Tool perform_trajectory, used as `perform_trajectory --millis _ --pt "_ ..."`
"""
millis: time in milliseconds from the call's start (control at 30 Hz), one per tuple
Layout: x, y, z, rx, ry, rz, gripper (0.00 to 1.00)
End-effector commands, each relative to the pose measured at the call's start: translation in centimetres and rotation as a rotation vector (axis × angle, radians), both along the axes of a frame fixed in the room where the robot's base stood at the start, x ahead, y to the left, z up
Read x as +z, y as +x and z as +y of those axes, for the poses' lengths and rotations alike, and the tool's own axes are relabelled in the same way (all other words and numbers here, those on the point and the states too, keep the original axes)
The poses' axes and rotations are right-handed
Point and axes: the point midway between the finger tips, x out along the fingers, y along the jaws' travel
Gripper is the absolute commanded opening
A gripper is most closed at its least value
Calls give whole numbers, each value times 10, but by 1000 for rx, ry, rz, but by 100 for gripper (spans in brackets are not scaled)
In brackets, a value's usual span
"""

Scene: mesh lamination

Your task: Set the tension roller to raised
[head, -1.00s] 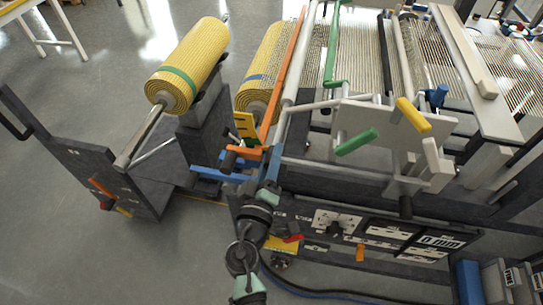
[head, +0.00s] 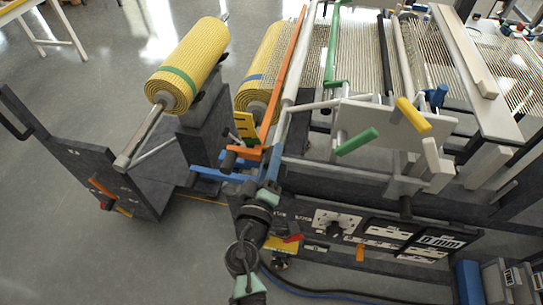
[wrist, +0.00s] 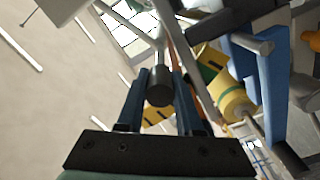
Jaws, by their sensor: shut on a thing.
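My gripper (head: 274,162) is at the left front of the machine, below the lower end of a pale bar. In the wrist view, its two dark blue fingers (wrist: 160,95) are on either side of a dark cylindrical grip (wrist: 159,87) at the end of a pale lever (wrist: 160,45). The gripper is shut on this grip. The long pale roller (head: 299,67) beside the orange bar seems to be the tension roller. In the head view my fingers hide the grip, and I cannot tell the roller's exact setting.
An orange bar (head: 283,78), a blue lever (head: 205,172) and a yellow plate (head: 245,126) stand close to the left of my gripper. Green (head: 357,141) and yellow (head: 413,114) handles stand to the right. A yellow mesh roll (head: 187,66) hangs on the stand further left. Open floor lies at lower left.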

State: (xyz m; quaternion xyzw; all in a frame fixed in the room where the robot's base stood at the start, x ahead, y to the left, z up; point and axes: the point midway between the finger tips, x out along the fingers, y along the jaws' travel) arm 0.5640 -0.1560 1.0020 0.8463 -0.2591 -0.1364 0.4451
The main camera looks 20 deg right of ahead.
Motion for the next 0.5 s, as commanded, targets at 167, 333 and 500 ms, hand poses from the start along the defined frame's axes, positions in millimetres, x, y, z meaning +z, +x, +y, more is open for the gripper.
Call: perform_trajectory --millis 167,333,500 --pt "0 0 0 1 0 1 0" --pt "11 2 3 0 34 -28 0" --pt "29 6 8 1 98 -75 0"
